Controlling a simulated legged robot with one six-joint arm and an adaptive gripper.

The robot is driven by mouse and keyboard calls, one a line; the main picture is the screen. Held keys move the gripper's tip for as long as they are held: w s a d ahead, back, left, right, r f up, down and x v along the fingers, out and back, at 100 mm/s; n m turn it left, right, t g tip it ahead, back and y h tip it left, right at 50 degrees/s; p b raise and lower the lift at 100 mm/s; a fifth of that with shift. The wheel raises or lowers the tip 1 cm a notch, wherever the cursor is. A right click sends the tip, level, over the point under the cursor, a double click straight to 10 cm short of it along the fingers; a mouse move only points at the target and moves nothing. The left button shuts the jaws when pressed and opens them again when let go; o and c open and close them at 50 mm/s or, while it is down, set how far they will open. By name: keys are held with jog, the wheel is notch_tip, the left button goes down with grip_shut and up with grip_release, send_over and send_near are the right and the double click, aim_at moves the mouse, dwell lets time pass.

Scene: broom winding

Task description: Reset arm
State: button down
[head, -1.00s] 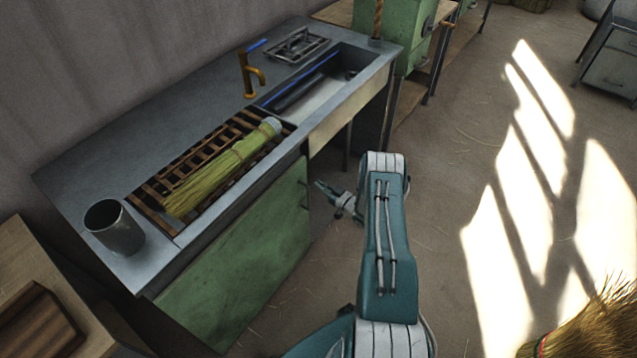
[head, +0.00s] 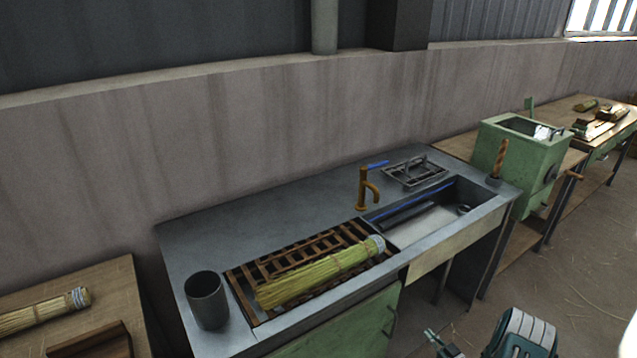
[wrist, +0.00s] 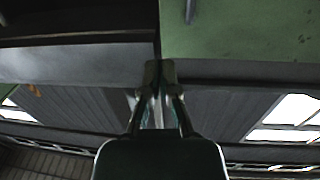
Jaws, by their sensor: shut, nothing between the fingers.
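My gripper (wrist: 157,68) is shut in the wrist view, its fingers together with nothing between them. In the head view my gripper (head: 440,346) shows small at the bottom edge, in front of the sink bench and apart from it. Much of my arm is cut off by the frame. A bundle of yellow-green broom straw (head: 315,276), bound at one end with a grey band, lies on the brown slatted rack (head: 249,303) set in the bench.
The grey sink bench (head: 250,226) has a metal cup (head: 205,300), an orange tap (head: 363,190) and a basin (head: 430,222). A green machine (head: 530,150) stands at right. A wooden table (head: 110,280) with another bundle (head: 40,311) is at left. Open floor (head: 585,270) lies right.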

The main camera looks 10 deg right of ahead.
jog(key=w+r+g+h, duration=0.2)
jog(key=w+r, duration=0.4)
jog(key=r, duration=0.4)
jog(key=w+r+g+h, duration=0.1)
jog(key=w+r+h, duration=0.3)
jog(key=r, duration=0.6)
jog(key=s+a+r+m+g+h, duration=0.1)
jog(key=a+r, duration=0.2)
jog(key=r, duration=0.5)
jog(key=a+r+g+h, duration=0.1)
jog(key=a+r, duration=0.3)
jog(key=r, duration=0.4)
jog(key=s+a+r+m+g, duration=0.1)
jog(key=s+a+r, duration=0.35)
jog(key=s, duration=0.25)
jog(key=s+a+r+m+g, duration=0.1)
jog(key=s+a+r+g, duration=0.15)
jog(key=s+a, duration=0.45)
jog(key=s+a+r+m+g, duration=0.1)
jog(key=s+a+r, duration=0.35)
jog(key=s, duration=0.35)
jog(key=s+a+g+y, duration=0.1)
jog(key=s+a, duration=0.2)
jog(key=s, duration=0.3)
jog(key=s+a+f+g+y, duration=0.1)
jog(key=s+a, duration=0.2)
jog(key=s, duration=0.3)
jog(key=shift+n+y, duration=0.4)
